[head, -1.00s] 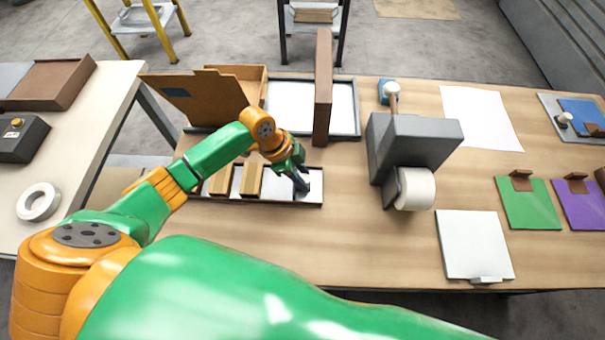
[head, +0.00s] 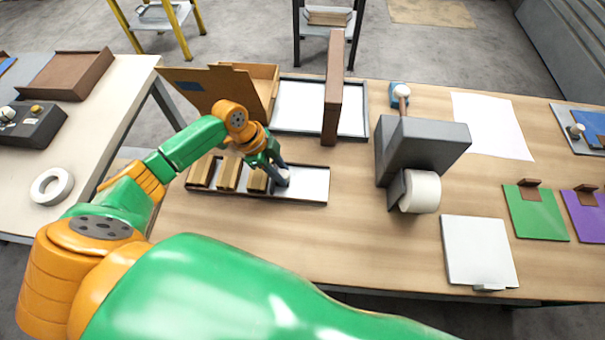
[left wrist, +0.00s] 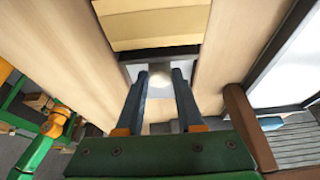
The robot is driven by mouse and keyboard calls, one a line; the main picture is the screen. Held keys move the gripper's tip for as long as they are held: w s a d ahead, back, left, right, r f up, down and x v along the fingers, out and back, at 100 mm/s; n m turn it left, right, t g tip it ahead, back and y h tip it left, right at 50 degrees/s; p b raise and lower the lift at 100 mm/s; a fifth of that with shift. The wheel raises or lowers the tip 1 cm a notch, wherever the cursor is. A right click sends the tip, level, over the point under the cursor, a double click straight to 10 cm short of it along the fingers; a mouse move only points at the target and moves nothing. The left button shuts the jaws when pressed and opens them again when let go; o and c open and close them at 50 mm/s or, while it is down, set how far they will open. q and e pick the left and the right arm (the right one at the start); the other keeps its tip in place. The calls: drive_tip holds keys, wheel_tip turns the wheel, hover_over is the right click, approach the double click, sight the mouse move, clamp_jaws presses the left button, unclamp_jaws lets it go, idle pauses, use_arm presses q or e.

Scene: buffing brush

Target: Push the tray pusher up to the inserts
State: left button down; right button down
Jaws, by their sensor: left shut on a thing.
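A long shallow tray (head: 313,184) lies on the wooden table. Several tan block inserts (head: 228,174) stand in its left part; they fill the top of the left wrist view (left wrist: 155,25). In the head view my gripper mostly hides the pusher. My right gripper is out of view.
An open cardboard box (head: 215,88) and a pale tray with a brown upright panel (head: 334,95) stand behind. A grey machine with a white roll (head: 421,191) is to the right. The tray's right part is bare, and the table in front of it is clear.

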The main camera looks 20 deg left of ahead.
use_arm(q)
drive_tip(key=shift+s+a, duration=0.25)
drive_tip(key=shift+a, duration=0.65)
drive_tip(key=c, duration=0.5)
unclamp_jaws()
drive_tip(key=shift+c, duration=0.2)
drive_tip(key=shift+d, duration=0.1)
drive_tip(key=v, duration=0.7)
drive_tip(key=shift+b, duration=0.4)
drive_tip(key=shift+c, duration=0.2)
